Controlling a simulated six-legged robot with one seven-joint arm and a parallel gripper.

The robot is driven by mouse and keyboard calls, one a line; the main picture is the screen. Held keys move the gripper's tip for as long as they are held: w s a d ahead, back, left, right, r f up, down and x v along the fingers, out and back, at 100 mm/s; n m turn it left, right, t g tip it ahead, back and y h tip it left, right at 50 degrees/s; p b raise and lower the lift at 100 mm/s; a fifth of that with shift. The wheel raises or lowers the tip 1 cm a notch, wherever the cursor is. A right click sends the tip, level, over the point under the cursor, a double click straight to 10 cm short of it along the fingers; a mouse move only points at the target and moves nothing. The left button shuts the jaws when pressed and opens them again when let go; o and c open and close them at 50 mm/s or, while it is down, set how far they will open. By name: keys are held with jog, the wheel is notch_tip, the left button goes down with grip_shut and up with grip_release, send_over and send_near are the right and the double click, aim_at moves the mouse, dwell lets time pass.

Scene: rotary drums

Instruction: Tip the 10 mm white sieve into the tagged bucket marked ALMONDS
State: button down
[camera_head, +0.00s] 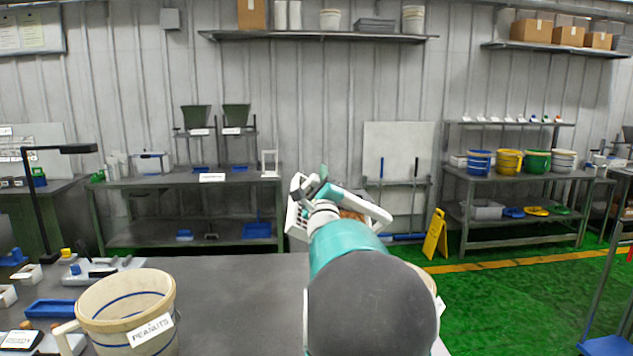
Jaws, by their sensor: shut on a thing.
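The white sieve (297,222) is held up in front of my arm, with a pierced white side showing at its left. Brown pieces show inside it at the right; my arm hides most of the rest. My gripper (318,188) is shut on the sieve at its near side. A cream bucket (125,307) with blue bands and a tag reading PEANUTS stands at the front left of the table. The rim of another light bucket (426,278) shows just right of my arm. Its tag is hidden, so I cannot tell whether it is the ALMONDS one.
The dark table (235,300) is clear between the PEANUTS bucket and my arm. A blue tray (50,308) and small items lie at the left, with a black lamp stand (38,205) behind. A yellow floor sign (436,235) stands beyond the table.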

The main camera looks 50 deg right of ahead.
jog(key=s+m+h, duration=0.1)
jog(key=s+r+m, duration=0.1)
jog(key=s, duration=0.1)
jog(key=s+r+m+g+h, duration=0.1)
jog(key=shift+s+d+r+h, duration=0.1)
jog(key=shift+s+d+h, duration=0.2)
jog(key=shift+s, duration=0.1)
jog(key=w+f+n+y, duration=0.1)
jog(key=w+n, duration=0.1)
jog(key=w, duration=0.1)
jog(key=w+a+f+n+y, duration=0.1)
jog(key=w+f+n+y, duration=0.1)
jog(key=w, duration=0.1)
jog(key=w+f+n+t+y, duration=0.1)
jog(key=w+f+n, duration=0.1)
jog(key=w, duration=0.1)
jog(key=shift+w+a+f+y, duration=0.1)
jog(key=shift+a+f+y, duration=0.1)
jog(key=shift+y, duration=0.2)
jog(key=w+f+n+g+y, duration=0.2)
jog(key=w+f+n, duration=0.3)
jog(key=f, duration=0.5)
jog(key=shift+w+a+y, duration=0.4)
jog(key=shift+w+y, duration=0.1)
jog(key=shift+y, duration=0.3)
jog(key=shift+s+f, duration=0.1)
jog(key=shift+f, duration=0.05)
